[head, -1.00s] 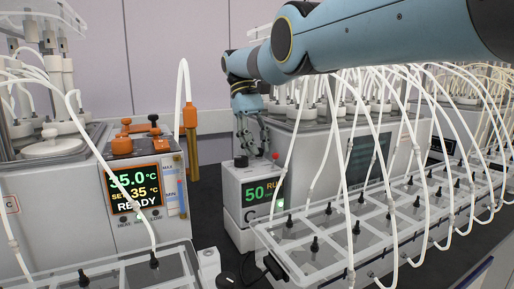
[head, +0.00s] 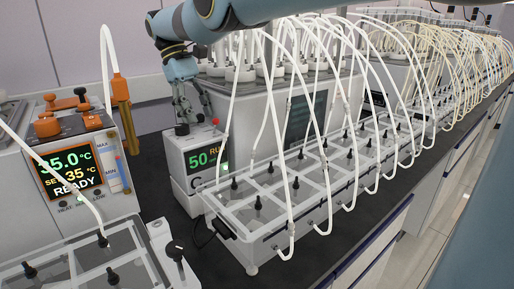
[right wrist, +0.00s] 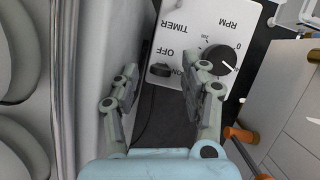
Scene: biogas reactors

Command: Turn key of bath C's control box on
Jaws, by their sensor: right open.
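Bath C's control box (head: 196,162) stands at the near left corner of the bath, with a lit display reading 50. In the right wrist view, its white top panel (right wrist: 182,25) shows upside-down labels TIMER, OFF, ON and RPM. A small black key switch (right wrist: 160,70) sits by the OFF and ON labels. My right gripper (right wrist: 160,84) is open and empty, reaching down over the panel, with the key switch between its fingers in the picture. Whether they touch it I cannot tell. In the head view, my right gripper (head: 192,108) hangs just above the box.
A black RPM dial (right wrist: 219,60) lies close to one finger. A red button (head: 215,122) tops the box. White tubes (head: 290,150) arch over the clear tray (head: 252,232) beside it. Another bath's display (head: 70,172) reads READY at left. Dark bench top shows between.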

